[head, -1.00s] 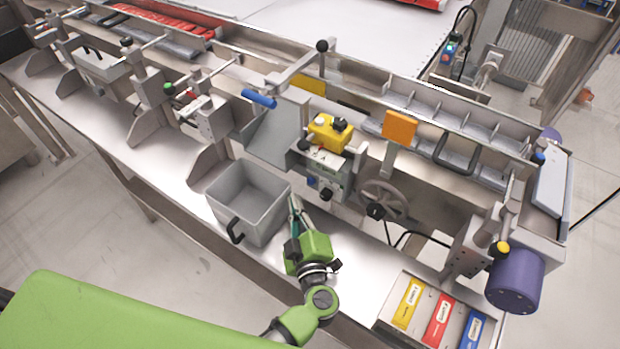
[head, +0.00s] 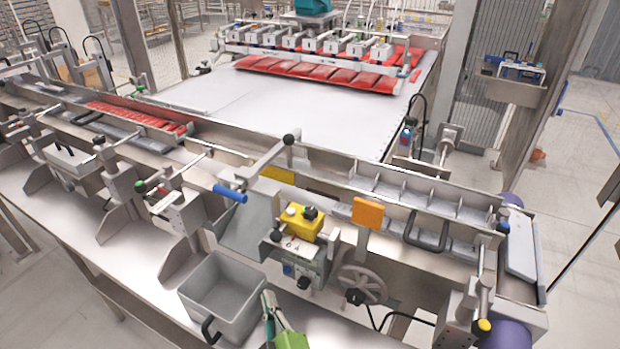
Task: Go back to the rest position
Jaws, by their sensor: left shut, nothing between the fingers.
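My left gripper (head: 268,311) shows at the bottom centre of the head view, with its green wrist cut off by the frame's lower edge. Its fingers are shut and empty. It is just right of a grey open bin (head: 226,306) with a black handle, near the bin's right wall. I cannot tell whether it touches the bin. My right gripper is out of view.
A metal machine with a yellow control box (head: 302,222), an orange plate (head: 367,213) and a handwheel (head: 362,284) stands behind the gripper. A white conveyor (head: 290,115) carries red packs (head: 325,76) farther back. The bin looks empty.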

